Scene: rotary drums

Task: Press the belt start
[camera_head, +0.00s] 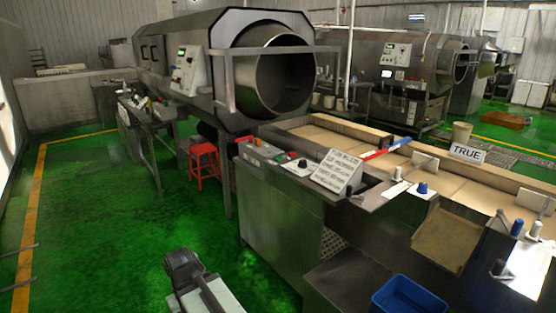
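A control panel (273,156) sits on the near left end of the belt table, on top of a metal cabinet. The belt (335,143) runs from below the drum mouth toward the right. My arm shows at the bottom centre, low over the green floor and well apart from the panel. Its dark end (187,270) may be my gripper; its fingers cannot be made out.
A large metal drum (285,75) stands behind the panel, with its own control box (187,72). A red stool (204,162) is under it. A printed sign (338,172) stands right of the panel. A blue bin (408,297) is at the lower right. Green floor at left is clear.

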